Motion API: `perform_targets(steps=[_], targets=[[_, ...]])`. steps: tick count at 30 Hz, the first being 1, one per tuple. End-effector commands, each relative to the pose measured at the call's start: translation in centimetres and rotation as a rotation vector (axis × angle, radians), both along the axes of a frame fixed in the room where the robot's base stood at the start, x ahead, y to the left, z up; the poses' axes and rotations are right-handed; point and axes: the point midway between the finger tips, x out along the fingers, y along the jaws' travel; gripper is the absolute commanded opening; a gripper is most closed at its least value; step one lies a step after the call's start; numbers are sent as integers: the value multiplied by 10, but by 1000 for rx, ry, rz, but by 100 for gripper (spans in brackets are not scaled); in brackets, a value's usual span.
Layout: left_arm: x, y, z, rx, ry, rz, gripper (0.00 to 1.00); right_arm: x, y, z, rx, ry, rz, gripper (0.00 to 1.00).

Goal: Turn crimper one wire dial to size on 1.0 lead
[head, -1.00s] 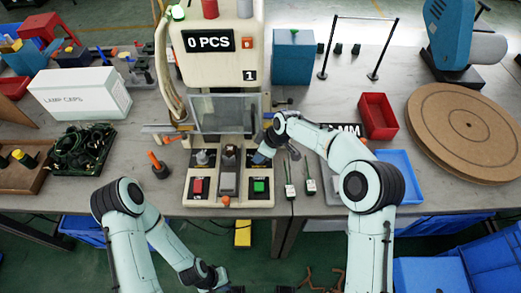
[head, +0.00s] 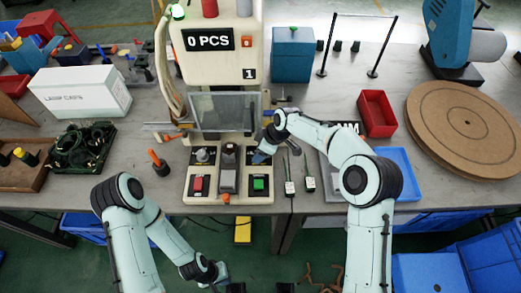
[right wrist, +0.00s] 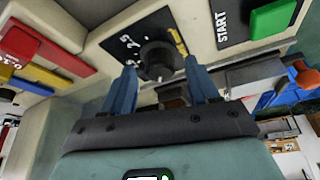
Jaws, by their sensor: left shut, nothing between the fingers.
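Crimper one (head: 220,75) is the cream press marked 1, its display reading 0 PCS. Its wire dial (right wrist: 157,60), a black round knob on a dark scale plate, shows in the right wrist view. In the head view my right gripper (head: 262,153) is at the right of the crimper's front panel and hides this dial. In the right wrist view my right gripper (right wrist: 162,78) has its two blue fingers apart, one on each side of the knob. I cannot tell whether they touch it. My left gripper (head: 222,280) is low at the bottom edge, away from the table, shut and empty.
A green START button (right wrist: 273,18) is close to the dial. A red button (head: 198,185) and another knob (head: 203,156) are on the panel's left. An orange-handled tool (head: 157,162) stands left of the crimper. Green-ended leads (head: 289,187) lie to its right.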

Motion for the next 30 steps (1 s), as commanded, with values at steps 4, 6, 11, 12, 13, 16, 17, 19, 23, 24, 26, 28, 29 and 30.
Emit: perform_targets(steps=[4, 6, 11, 12, 13, 16, 17, 19, 23, 24, 26, 28, 29, 30], targets=[[0, 0, 0, 0, 0, 0, 0, 0, 0, 2, 1, 0, 0, 60], [0, 0, 0, 0, 0, 0, 0, 0, -2, 6, 0, -2, -1, 60], [-1, 0, -1, 0, 1, 0, 0, -3, -13, 31, 1, -5, -3, 60], [-1, 0, -1, 0, 1, 0, 0, -4, -16, 40, 1, -4, -2, 60], [-1, 0, -1, 0, 1, 0, 0, -4, -19, 47, 1, -5, -4, 60], [0, 0, -1, 0, 1, 0, 0, -7, -27, 68, 1, -3, -3, 60], [0, 0, -1, 0, 0, 0, 0, -8, -29, 75, 2, -4, -3, 60], [0, 0, 0, 0, 0, 0, 0, -10, -35, 88, 1, -4, -2, 60], [1, 0, 1, 0, -1, 0, 0, -13, -43, 108, 0, -3, -1, 60], [1, 0, 1, 0, -1, 0, 0, -13, -45, 112, 0, -2, -1, 60], [1, 0, 2, 0, -1, 0, 0, -14, -46, 117, 1, -1, 0, 60], [1, 0, 2, 0, -1, 0, 0, -15, -48, 121, 0, 0, 0, 60], [1, 0, 2, 0, -1, 0, 0, -15, -49, 123, 0, 0, 1, 60], [1, 0, 2, 0, -1, 0, 0, -15, -49, 123, 0, 0, 1, 60]])
